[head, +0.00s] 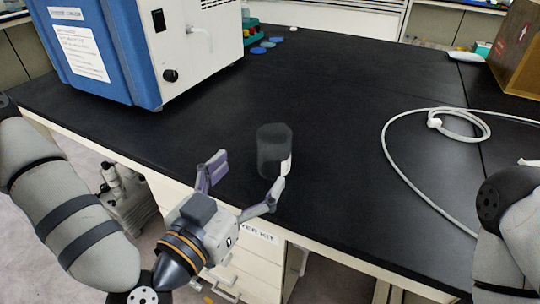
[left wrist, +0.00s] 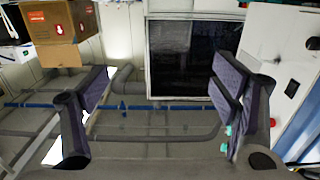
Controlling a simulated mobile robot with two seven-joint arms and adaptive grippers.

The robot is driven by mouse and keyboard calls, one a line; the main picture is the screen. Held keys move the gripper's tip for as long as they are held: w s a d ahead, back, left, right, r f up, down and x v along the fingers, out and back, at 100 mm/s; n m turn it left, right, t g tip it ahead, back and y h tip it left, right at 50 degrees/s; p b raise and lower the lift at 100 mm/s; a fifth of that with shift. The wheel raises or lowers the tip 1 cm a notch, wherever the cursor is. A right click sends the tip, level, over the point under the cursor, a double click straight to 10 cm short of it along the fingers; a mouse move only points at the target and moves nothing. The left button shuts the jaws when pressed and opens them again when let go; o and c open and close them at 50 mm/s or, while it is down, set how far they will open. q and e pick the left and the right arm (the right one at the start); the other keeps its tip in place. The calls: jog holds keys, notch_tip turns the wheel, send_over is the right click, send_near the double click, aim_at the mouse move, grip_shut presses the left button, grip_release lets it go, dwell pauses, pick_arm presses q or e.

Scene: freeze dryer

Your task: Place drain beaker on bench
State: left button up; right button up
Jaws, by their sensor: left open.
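The drain beaker (head: 272,148), a clear grey cylinder, stands upright on the black bench (head: 330,90) near its front edge. My left gripper (head: 248,168) is open at the front edge, just in front of the beaker. One finger is left of the beaker, apart from it; the other overlaps the beaker's lower right side in the picture, and I cannot tell whether they touch. In the left wrist view the fingers of my left gripper (left wrist: 160,95) are spread wide with nothing visibly held, and I cannot make out the beaker there. My right gripper is out of view.
The blue and white freeze dryer (head: 150,45) stands at the back left, with a drain spout on its side. A white hose (head: 390,150) lies coiled at the right. A cardboard box (head: 518,50) stands at the far right. The bench behind the beaker is clear.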

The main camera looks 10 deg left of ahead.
aim_at(270, 144)
pick_arm(q)
jog(key=b+x, duration=0.2)
jog(key=f+b+x, duration=0.1)
jog(key=b+x, duration=0.1)
jog(key=shift+w+a, duration=0.1)
jog(key=shift+w, duration=0.25)
jog(key=shift+w+d+r, duration=0.15)
jog(key=shift+w+r, duration=0.2)
jog(key=shift+w, duration=0.15)
jog(key=shift+w+d+r, duration=0.2)
jog(key=shift+w+r, duration=0.2)
jog(key=shift+w, duration=0.1)
jog(key=x, duration=0.5)
jog(key=shift+w+a+f, duration=0.2)
jog(key=shift+w+a, duration=0.05)
jog(key=shift+w, duration=0.1)
jog(key=c, duration=1.4)
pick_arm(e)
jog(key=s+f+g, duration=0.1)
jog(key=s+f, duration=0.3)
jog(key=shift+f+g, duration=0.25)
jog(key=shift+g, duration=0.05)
pick_arm(q)
jog(key=shift+r, duration=0.1)
